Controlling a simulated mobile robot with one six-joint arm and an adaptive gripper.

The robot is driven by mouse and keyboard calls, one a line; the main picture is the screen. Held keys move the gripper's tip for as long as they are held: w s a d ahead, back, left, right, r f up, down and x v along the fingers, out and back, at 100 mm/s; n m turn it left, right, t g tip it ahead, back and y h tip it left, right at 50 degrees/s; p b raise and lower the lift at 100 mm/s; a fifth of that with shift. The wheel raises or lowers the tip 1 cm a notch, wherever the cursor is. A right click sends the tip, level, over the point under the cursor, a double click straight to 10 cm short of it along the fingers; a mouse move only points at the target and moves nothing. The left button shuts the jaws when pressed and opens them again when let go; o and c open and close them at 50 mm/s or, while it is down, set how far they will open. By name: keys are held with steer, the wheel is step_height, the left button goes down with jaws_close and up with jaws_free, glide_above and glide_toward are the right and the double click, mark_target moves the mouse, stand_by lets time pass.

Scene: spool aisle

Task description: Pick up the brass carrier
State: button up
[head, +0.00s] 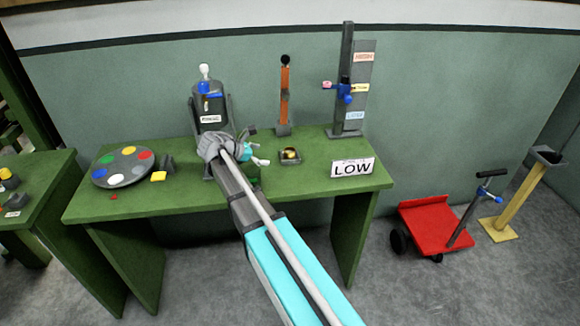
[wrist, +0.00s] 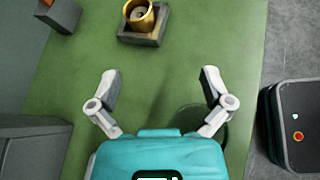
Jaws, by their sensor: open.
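The brass carrier (wrist: 139,14) is a small gold cup-like piece seated in a dark square holder (wrist: 153,37) on the green bench. It shows at the top of the wrist view, cut by the frame's edge. In the head view the brass carrier (head: 290,153) sits in its holder right of my gripper. My gripper (wrist: 158,82) is open and empty above the bench, its fingers spread apart and short of the carrier. In the head view my gripper (head: 258,153) is partly hidden by my arm.
On the bench (head: 330,185) stand a disc with coloured spots (head: 122,167), a grey canister (head: 210,105), an orange post (head: 285,95), a tall stand with a blue clamp (head: 347,90) and a LOW sign (head: 352,167). A red cart (head: 430,225) is on the floor at right.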

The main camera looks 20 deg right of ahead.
steer(key=shift+w+f+n+h+b, duration=0.15)
steer(key=shift+w+n+h+b, duration=0.15)
steer(key=shift+w+n, duration=0.25)
steer(key=shift+w+f+n+h+b, duration=0.2)
steer(key=shift+w+n+b, duration=0.15)
steer(key=shift+w, duration=0.35)
steer(key=shift+w+r+n, duration=0.25)
steer(key=shift+n, duration=0.05)
steer(key=shift+d, duration=0.15)
steer(key=b, duration=0.3)
glide_toward(293, 151)
steer(key=x, duration=0.2)
steer(key=shift+w+d+f, duration=0.1)
steer(key=shift+w+f, duration=0.05)
steer(key=shift+f, duration=0.2)
steer(key=shift+d+f, duration=0.2)
steer(key=shift+d, duration=0.45)
steer(key=shift+b+x, duration=1.15)
steer(key=shift+x, duration=1.45)
steer(key=shift+r, duration=0.15)
